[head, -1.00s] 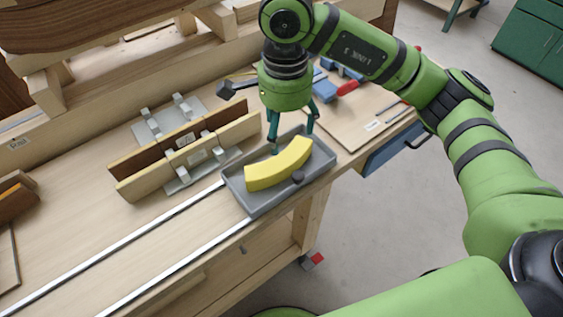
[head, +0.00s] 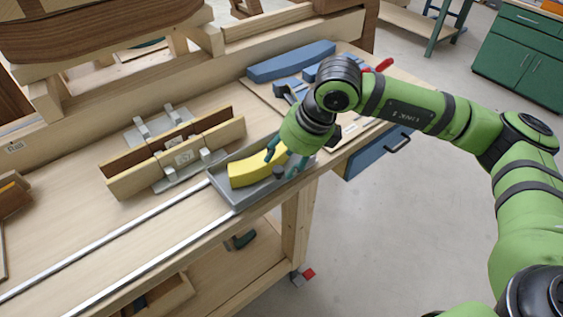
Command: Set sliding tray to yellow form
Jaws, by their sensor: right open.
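The grey sliding tray (head: 225,196) sits at the right end of two metal rails on the workbench. The curved yellow form (head: 250,171) lies in the tray, its right end partly hidden by my right gripper. A dark knob (head: 279,172) stands at the tray's front right. My right gripper (head: 281,164) is open and tilted over the right part of the tray, one finger over the yellow form and the other near the knob. I cannot tell whether the fingers touch anything. My left gripper is not in view.
A clamp fixture holding wooden strips (head: 175,155) stands left of the tray. A blue curved form (head: 290,61) and blue clamps lie behind my right arm. The rails (head: 110,240) run clear to the left. A blue drawer (head: 380,152) is below the bench's right end.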

